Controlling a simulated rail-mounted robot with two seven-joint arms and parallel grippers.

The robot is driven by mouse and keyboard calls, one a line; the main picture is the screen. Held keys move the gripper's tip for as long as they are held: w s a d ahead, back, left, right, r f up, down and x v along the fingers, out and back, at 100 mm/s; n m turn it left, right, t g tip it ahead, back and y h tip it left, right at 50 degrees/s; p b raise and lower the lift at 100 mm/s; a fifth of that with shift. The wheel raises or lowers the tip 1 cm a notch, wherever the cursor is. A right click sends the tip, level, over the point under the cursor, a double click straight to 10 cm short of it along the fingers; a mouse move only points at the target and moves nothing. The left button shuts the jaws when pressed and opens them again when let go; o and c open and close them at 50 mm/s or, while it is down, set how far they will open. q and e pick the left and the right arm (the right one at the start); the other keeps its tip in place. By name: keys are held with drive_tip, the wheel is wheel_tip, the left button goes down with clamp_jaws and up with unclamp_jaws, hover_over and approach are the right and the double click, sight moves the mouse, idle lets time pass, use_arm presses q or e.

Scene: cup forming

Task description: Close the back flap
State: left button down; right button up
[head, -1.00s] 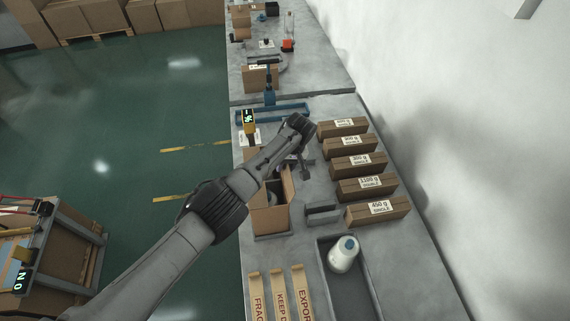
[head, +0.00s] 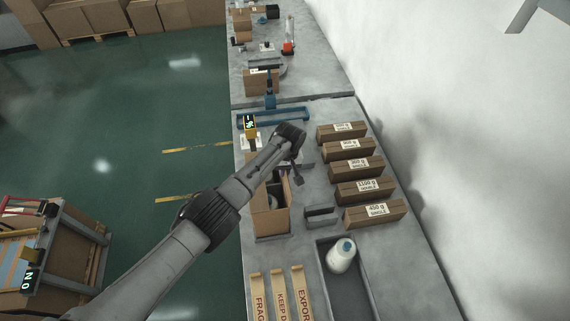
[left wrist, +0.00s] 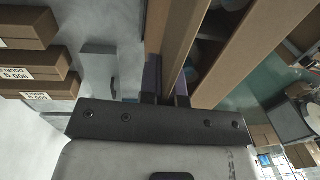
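An open brown carton (head: 270,222) stands on the grey bench, partly covered by my left arm. Its far side and back flap are largely hidden behind the arm in the head view. My left gripper (head: 291,179) is at the carton's far right part, low by its upper edge. In the left wrist view, cardboard panels (left wrist: 234,52) of the carton run away from the gripper. The two dark fingers (left wrist: 167,92) are apart, with a brown panel edge running down between them; contact with it cannot be told. My right gripper is out of view.
Several labelled brown boxes (head: 373,214) stand in a row on the right. A small grey holder (head: 321,217) is beside the carton. A tray (head: 363,294) with a white bottle (head: 341,255) and printed strips (head: 279,296) lie in front. A blue fixture (head: 290,114) is behind.

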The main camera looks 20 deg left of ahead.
use_arm(q)
drive_tip(key=h+p, duration=0.1)
drive_tip(key=t+h+p, duration=0.1)
drive_tip(key=p, duration=0.1)
drive_tip(key=shift+s+a+r, duration=0.2)
drive_tip(key=shift+a+r, duration=0.1)
drive_tip(key=shift+a, duration=0.05)
drive_tip(key=shift+s+a+f+t+h+p, duration=0.1)
drive_tip(key=shift+a+f+t+h+p, duration=0.05)
drive_tip(key=shift+t+h+p, duration=0.35)
drive_tip(key=shift+a+f+t+h+p, duration=0.15)
drive_tip(key=shift+t+h+p, duration=0.15)
drive_tip(key=shift+h+p, duration=0.3)
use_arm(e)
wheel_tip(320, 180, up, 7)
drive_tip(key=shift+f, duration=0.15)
use_arm(q)
drive_tip(key=c, duration=1.3)
unclamp_jaws()
drive_tip(key=shift+f, duration=0.1)
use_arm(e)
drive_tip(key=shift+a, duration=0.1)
